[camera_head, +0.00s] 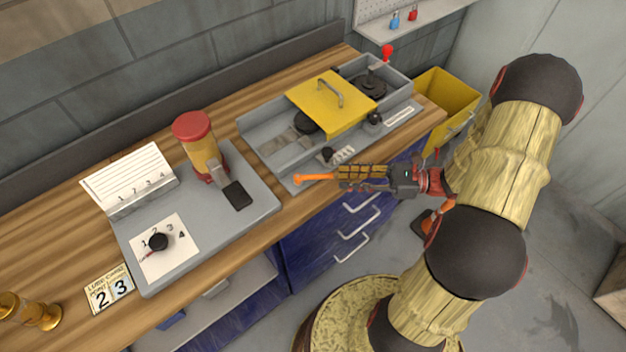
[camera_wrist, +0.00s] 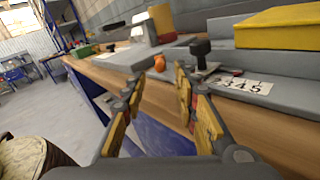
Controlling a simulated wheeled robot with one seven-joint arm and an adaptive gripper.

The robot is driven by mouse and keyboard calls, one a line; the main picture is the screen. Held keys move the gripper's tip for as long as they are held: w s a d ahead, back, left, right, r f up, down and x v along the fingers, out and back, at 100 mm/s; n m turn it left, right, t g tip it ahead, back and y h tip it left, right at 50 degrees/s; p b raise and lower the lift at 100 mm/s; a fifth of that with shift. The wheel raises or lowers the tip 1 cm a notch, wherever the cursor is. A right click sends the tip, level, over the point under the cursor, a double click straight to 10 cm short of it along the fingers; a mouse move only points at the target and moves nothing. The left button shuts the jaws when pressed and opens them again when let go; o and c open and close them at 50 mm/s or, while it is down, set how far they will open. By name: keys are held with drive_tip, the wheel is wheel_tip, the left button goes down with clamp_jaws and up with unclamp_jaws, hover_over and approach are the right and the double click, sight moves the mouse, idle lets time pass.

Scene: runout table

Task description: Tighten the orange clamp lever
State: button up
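The orange clamp lever (camera_head: 314,178) sticks out along the front edge of the grey runout unit (camera_head: 262,143). In the wrist view only its rounded orange end (camera_wrist: 158,63) shows, ahead of and between the fingertips. My gripper (camera_head: 343,176) reaches in from the right at about the lever's height, with its tips close to the lever's right end. I cannot tell whether they touch. In the wrist view my gripper (camera_wrist: 161,78) has its yellow-padded fingers apart, with nothing clasped between them.
A black knob (camera_head: 327,154) and number plate (camera_wrist: 240,85) sit close to the lever. A yellow cover (camera_head: 325,108) lies on the unit. A grey stand with a red-capped jar (camera_head: 193,128) is to the left. Blue drawers (camera_head: 335,225) lie below; a yellow bin (camera_head: 450,95) stands right.

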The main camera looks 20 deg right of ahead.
sight(302, 176)
drive_tip(key=b+x, duration=0.2)
drive_tip(key=x, duration=0.5)
drive_tip(key=shift+a, duration=0.25)
drive_tip(key=c, duration=0.4)
drive_tip(key=c, duration=0.3)
clamp_jaws()
